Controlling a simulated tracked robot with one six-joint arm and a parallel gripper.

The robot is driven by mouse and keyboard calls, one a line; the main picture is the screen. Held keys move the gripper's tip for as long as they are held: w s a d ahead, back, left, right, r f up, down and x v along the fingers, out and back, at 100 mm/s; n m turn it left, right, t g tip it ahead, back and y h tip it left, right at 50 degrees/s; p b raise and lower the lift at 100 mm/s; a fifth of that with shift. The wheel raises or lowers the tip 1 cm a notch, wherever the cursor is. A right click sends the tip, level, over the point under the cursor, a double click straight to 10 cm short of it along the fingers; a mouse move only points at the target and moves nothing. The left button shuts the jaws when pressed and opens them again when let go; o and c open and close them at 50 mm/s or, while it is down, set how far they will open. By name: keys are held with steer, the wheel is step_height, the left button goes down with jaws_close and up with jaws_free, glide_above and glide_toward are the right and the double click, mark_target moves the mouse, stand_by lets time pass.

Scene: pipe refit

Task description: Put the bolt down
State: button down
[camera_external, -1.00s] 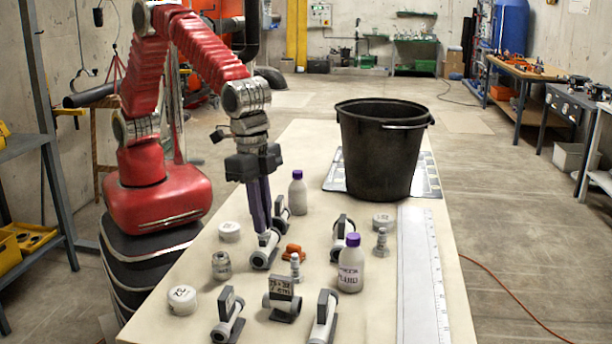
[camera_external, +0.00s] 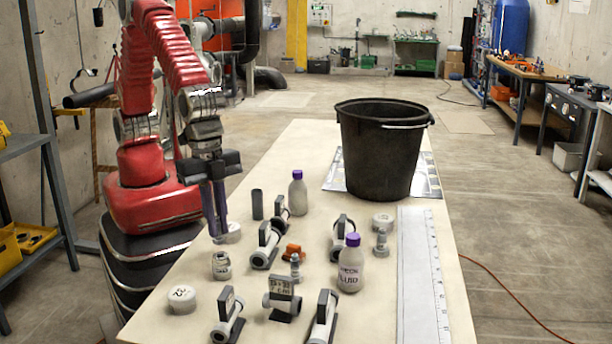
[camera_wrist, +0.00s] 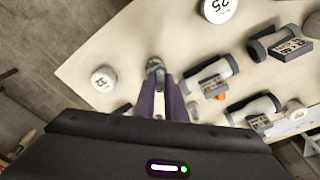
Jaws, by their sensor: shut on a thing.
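My gripper (camera_external: 217,232) has its long purple fingers pointing down, close together, at the left side of the table, in front of a white round lid (camera_external: 232,236). It is shut on the bolt, but the bolt is barely visible between the fingers. In the wrist view, the fingers (camera_wrist: 163,95) end beside a small grey metallic thing; I cannot tell whether this is the held bolt or the silver jar-like fitting (camera_external: 221,266) on the table. Two other pale metal bolts stand upright on the table, one at the centre (camera_external: 295,266) and one at the right (camera_external: 381,243).
Several grey-and-white pipe valves (camera_external: 226,317) stand on the table around an orange part (camera_external: 292,251). Two purple-capped bottles (camera_external: 350,268) and a dark cylinder (camera_external: 257,205) stand among them. A black bucket (camera_external: 382,150) is at the back and a ruler (camera_external: 422,280) at the right.

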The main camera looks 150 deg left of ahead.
steer(key=w+a+r+n, duration=0.1)
steer(key=a+r+n, duration=0.35)
steer(key=a, duration=0.85)
steer(key=a+r+n, duration=0.1)
steer(key=a+r, duration=0.6)
steer(key=a, duration=0.5)
steer(key=s+a+r+n, duration=0.1)
steer(key=s+a+r, duration=0.2)
steer(key=a, duration=0.4)
steer(key=s+a+r+n+y, duration=0.1)
steer(key=s+a+r, duration=0.2)
steer(key=a, duration=0.5)
steer(key=s+a+r+n, duration=0.1)
steer(key=s+a+r, duration=0.25)
steer(key=a, duration=0.35)
steer(key=s+a+f+m, duration=0.1)
steer(key=s+a+f, duration=0.1)
steer(key=a+f, duration=0.3)
steer(key=s+a+f+m, duration=0.2)
steer(key=a+f, duration=0.4)
steer(key=f, duration=0.6)
steer(key=shift+a+f, duration=0.25)
steer(key=shift+f, duration=2.5)
